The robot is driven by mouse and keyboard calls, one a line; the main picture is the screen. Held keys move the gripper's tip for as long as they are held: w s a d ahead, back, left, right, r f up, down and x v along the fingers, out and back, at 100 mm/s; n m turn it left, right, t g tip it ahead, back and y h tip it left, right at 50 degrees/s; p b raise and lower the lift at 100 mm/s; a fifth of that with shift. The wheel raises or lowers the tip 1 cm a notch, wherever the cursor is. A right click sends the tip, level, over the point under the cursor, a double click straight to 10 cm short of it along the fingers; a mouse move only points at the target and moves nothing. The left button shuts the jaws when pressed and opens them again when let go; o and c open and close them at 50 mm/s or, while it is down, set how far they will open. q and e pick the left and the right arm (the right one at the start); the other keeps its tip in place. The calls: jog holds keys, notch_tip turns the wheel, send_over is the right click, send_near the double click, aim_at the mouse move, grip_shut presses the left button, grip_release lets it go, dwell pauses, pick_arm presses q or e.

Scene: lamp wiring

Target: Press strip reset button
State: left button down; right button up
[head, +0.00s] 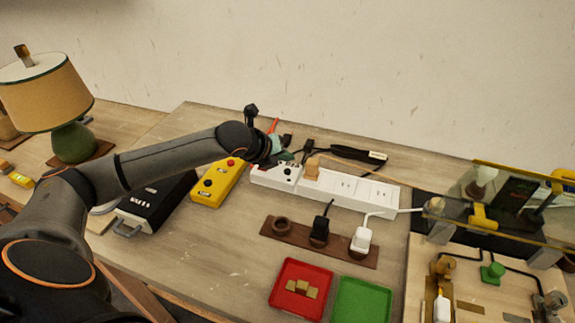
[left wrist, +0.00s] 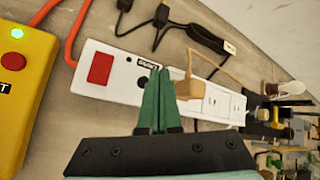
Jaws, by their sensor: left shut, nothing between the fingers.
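The white power strip (head: 345,187) lies on the table below the wall. In the left wrist view its near end (left wrist: 118,75) carries a red rocker switch (left wrist: 100,68), and a dark round button (left wrist: 143,82) lies close beside my fingers. My left gripper (head: 282,157) is over this end of the strip. Its green fingers (left wrist: 158,72) are shut together and empty, pointing at the strip between the button and a tan plug (left wrist: 188,90). I cannot tell whether the fingertips touch the strip. My right gripper is in neither view.
A yellow box (head: 217,186) with a red button and a black box (head: 158,200) stand left of the strip. In front are a brown holder (head: 285,238) with plugs, a red tray (head: 278,296) and a green tray (head: 360,300). Cables lie behind the strip. A clear-panelled stand (head: 510,205) is right.

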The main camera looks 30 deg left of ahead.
pick_arm(q)
notch_tip(320, 180, up, 3)
jog(key=shift+r+p, duration=0.15)
jog(key=shift+p, duration=1.05)
